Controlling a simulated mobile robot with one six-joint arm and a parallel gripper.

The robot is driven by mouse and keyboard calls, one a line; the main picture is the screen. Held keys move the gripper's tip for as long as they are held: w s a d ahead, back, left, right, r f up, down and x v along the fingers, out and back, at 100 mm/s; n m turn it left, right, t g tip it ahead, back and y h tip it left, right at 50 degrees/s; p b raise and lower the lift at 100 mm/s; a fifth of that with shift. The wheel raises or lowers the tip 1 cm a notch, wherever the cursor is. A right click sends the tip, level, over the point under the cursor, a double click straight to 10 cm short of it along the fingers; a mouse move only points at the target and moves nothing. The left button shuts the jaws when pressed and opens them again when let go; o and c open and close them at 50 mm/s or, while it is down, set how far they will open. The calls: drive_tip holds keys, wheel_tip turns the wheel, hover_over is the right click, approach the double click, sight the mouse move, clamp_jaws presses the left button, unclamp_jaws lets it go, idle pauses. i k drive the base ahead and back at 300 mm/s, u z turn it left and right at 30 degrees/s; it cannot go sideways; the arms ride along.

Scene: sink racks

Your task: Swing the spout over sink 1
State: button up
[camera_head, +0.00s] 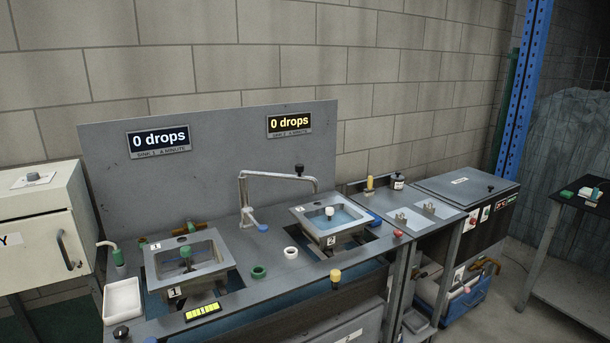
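The spout (272,174) is a thin bent metal pipe rising from a base between the two sinks. Its arm reaches to the right, and its downturned end is over the left part of sink 2 (300,212). A black knob (299,169) sits on top of the spout near that end. A blue lever (262,228) is at its base. Sink 1 (210,264), labelled 1, is on the left and holds a green-topped plug. Sink 2 holds bluish water and a white round piece. My gripper is not in view.
A grey backboard with two "0 drops" displays (158,140) stands behind the sinks. A green ring (259,271) and a white ring (290,252) lie on the counter. A white tray (123,300) is at the left. Several knobs line the front edge.

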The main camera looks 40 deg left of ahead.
sight(299, 169)
drive_tip(key=z, duration=0.05)
drive_tip(key=k, duration=0.75)
drive_tip(key=u, duration=4.65)
drive_tip(key=i, duration=0.1)
drive_tip(key=z, duration=2.6)
drive_tip(key=i, duration=0.5)
